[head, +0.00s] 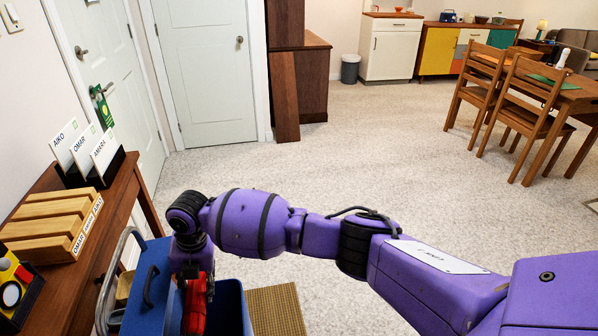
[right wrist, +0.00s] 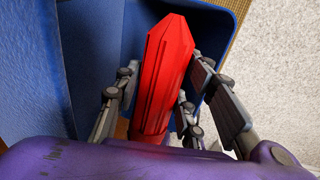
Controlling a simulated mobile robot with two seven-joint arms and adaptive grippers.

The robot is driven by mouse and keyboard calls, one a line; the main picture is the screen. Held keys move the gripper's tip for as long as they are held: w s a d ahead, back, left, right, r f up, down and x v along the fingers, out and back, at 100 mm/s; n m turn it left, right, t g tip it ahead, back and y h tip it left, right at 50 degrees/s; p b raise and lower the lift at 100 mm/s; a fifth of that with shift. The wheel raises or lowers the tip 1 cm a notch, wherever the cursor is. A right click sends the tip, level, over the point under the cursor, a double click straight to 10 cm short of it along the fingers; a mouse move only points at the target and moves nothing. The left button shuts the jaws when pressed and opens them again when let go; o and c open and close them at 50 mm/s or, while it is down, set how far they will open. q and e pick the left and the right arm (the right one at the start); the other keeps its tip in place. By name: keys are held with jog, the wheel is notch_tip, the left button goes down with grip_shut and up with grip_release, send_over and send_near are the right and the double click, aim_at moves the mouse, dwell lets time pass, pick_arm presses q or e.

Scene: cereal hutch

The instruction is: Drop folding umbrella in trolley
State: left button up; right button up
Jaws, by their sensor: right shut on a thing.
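A red folding umbrella (head: 195,303) is held in my right gripper (head: 194,278) at the lower left of the head view. The right wrist view shows the umbrella (right wrist: 168,75) between the gripper's grey fingers (right wrist: 160,105), which are shut on it. The umbrella is over the open blue trolley (head: 238,312), and the trolley's blue wall (right wrist: 215,15) shows behind it in the right wrist view. Whether the umbrella touches the trolley's bottom cannot be told. My left gripper is not in view.
A wooden side table (head: 128,197) on the left bears name cards in a black holder (head: 95,178) and a slotted wooden block (head: 50,228). A brown mat (head: 275,310) lies right of the trolley. Wooden chairs (head: 525,110) stand far right. The middle floor is clear.

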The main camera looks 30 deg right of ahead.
aim_at(200, 295)
jog(key=shift+s+a+f+b, duration=0.1)
jog(key=shift+f+b, duration=0.55)
jog(key=shift+f, duration=0.05)
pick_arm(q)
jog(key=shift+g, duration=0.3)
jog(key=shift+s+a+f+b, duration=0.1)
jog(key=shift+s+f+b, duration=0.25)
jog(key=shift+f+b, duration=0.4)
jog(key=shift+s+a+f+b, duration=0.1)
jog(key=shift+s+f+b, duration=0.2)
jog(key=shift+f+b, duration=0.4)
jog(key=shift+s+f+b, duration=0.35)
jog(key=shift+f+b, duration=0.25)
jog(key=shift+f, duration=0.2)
pick_arm(e)
jog(key=shift+f, duration=2.55)
